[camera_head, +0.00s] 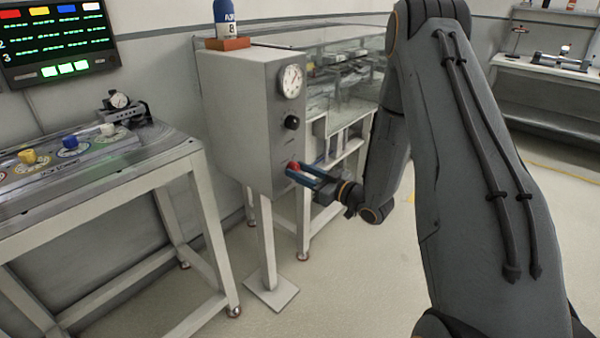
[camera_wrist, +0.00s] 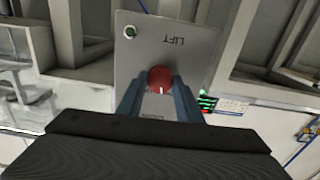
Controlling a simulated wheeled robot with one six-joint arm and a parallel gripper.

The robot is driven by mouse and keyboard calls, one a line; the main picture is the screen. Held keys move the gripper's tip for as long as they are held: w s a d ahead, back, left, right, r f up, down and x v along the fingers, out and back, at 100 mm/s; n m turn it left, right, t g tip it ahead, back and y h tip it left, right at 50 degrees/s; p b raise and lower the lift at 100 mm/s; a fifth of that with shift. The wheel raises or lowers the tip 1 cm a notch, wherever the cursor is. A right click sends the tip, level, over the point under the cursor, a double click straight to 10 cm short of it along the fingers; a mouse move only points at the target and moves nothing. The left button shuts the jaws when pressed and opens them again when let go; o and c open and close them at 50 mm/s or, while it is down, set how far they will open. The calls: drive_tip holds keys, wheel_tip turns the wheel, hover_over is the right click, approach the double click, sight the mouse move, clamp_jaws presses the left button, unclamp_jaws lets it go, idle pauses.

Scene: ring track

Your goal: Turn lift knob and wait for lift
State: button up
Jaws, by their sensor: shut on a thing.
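A red round lift knob (camera_wrist: 160,79) with a white mark sits on a grey panel (camera_wrist: 175,58) labelled LIFT in the wrist view, where the label appears upside down. My gripper (camera_wrist: 159,88) has its two blue fingers on either side of the knob and is shut on it. In the head view the knob (camera_head: 293,167) shows low on the front of a grey box (camera_head: 240,120) on a post, partly hidden by the blue fingers of my gripper (camera_head: 300,174).
The box also carries a round gauge (camera_head: 291,81) and a black knob (camera_head: 292,122), with a blue and white bottle (camera_head: 224,20) on top. A table with coloured knobs (camera_head: 95,165) stands left, below a lit display (camera_head: 58,45). Open floor lies below.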

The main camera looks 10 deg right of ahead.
drive_tip(key=shift+n, duration=1.1)
drive_tip(key=o, duration=1)
drive_tip(key=shift+o, duration=0.2)
drive_tip(key=shift+s, duration=0.1)
drive_tip(key=v, duration=0.7)
drive_tip(key=shift+s+d+b, duration=0.2)
drive_tip(key=shift+s+b, duration=0.05)
drive_tip(key=shift+b, duration=0.05)
